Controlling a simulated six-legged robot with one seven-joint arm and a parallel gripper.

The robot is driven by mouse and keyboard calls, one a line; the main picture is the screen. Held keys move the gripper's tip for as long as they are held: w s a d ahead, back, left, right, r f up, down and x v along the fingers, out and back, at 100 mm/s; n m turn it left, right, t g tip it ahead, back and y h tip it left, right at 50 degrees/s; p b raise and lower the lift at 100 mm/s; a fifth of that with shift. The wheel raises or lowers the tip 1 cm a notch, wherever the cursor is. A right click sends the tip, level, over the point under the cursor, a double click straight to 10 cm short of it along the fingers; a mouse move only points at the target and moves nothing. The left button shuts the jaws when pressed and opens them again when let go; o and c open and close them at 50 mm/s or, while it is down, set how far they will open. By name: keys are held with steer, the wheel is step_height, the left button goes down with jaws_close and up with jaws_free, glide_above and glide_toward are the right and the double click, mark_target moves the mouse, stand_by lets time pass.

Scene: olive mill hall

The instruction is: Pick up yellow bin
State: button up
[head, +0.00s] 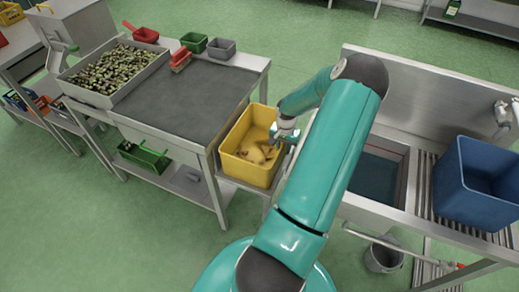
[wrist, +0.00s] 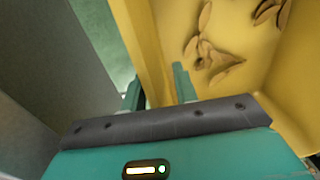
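The yellow bin (head: 231,147) stands upright on a low metal surface between the dark-topped table and the sink unit. Several brownish, leaf-like pieces lie in it. My gripper (head: 284,137) is at the bin's right-hand rim, pointing down; its fingertips are hard to make out in the head view. In the wrist view, the fingers (wrist: 158,91) are apart, one on each side of the wall of the yellow bin (wrist: 144,42). The yellow wall shows between them, and I see no clear grip on it. The lower fingertips are partly hidden by the gripper body.
A dark-topped table (head: 190,95) stands close left of the bin, with an olive tray (head: 103,98) and small red, green and grey containers. The sink unit (head: 420,85) is close right, with a blue bin (head: 462,190). Green floor in front is clear.

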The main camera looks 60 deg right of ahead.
steer(key=shift+f, duration=0.3)
jaws_close()
stand_by(1.2)
